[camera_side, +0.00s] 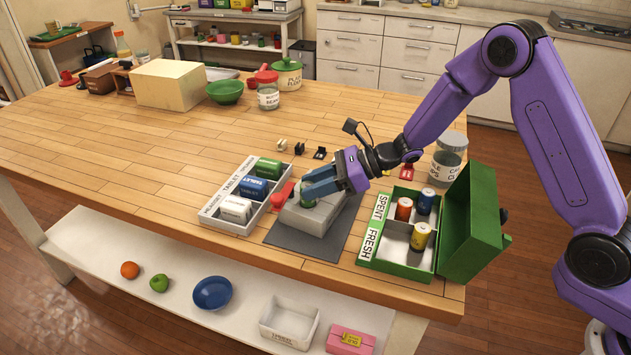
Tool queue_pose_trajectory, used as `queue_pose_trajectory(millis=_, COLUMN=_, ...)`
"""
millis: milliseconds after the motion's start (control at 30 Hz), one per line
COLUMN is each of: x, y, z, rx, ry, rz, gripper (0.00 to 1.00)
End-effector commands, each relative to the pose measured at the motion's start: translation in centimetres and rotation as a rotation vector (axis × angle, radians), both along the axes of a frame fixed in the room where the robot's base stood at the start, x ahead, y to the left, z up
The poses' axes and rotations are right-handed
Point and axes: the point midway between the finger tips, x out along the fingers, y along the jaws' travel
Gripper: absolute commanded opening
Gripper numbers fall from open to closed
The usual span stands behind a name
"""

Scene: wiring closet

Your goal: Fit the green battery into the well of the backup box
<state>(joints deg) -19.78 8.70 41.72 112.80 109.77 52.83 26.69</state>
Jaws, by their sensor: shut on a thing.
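The backup box (322,217), a light grey block, sits on a dark grey mat (290,238) near the table's front edge. My gripper (306,190) reaches in from the right, its blue fingers low over the left part of the box. It is shut on the green battery (307,203), of which only a small part shows by the fingers. The fingers hide the well, so I cannot tell whether the battery is in it or just above it. A red part (282,195) shows at the box's left side.
A white tray (211,209) with green, blue and white blocks stands left of the mat. An open green case (405,268), labelled SPENT and FRESH, holds orange, blue and yellow cells at right. A clear jar (449,160) stands behind it. Small clips (300,149) lie behind the box.

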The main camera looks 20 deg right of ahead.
Motion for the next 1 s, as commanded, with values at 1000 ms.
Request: queue_pose_trajectory(millis=1000, x=0.0, y=0.0, z=-1.9, rx=0.001, ry=0.000, rz=0.000, gripper=0.00)
